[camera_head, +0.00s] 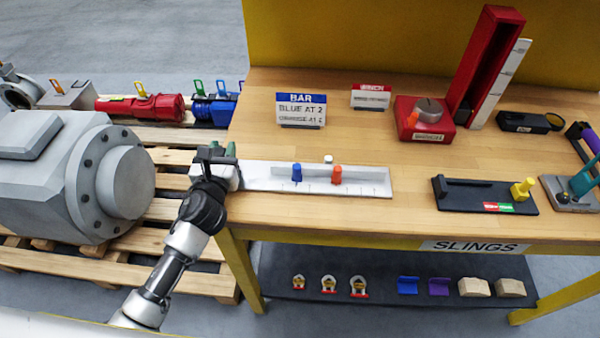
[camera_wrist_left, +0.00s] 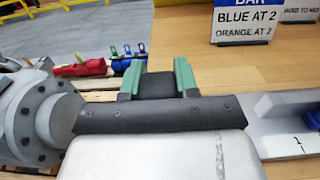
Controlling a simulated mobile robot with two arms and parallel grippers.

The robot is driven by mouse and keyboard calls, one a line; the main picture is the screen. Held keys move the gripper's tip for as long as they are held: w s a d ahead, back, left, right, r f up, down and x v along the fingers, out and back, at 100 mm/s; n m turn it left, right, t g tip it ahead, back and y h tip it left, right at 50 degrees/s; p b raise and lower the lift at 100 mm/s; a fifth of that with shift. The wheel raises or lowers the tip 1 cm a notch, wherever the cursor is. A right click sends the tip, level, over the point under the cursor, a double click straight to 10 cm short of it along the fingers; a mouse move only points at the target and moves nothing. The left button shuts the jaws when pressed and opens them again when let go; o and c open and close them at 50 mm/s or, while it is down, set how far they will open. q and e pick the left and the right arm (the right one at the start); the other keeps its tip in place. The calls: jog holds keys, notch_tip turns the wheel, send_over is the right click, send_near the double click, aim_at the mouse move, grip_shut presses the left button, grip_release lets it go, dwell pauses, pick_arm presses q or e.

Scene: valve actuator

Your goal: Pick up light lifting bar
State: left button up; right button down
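A long pale bar (camera_head: 265,180) with number ticks lies on the wooden table near its front left corner. A blue peg (camera_head: 297,172) and an orange peg (camera_head: 336,174) stand at it, with a small white knob behind. My left gripper (camera_head: 222,152) is over the bar's left end. In the left wrist view its two green fingers (camera_wrist_left: 158,80) are apart, with a dark block between them that I cannot identify for sure. That view shows part of the bar (camera_wrist_left: 285,140) to the right; the gripper housing hides its left end. My right gripper is out of view.
A sign (camera_head: 301,108) reads "BLUE AT 2". A red stand (camera_head: 484,65), a red block (camera_head: 424,118) and a black tray (camera_head: 480,205) with a yellow knob are on the table. A big grey valve body (camera_head: 60,180) sits on pallets at left. Bare wood lies behind the bar.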

pick_arm(q)
grip_shut()
jog(key=shift+r, duration=0.15)
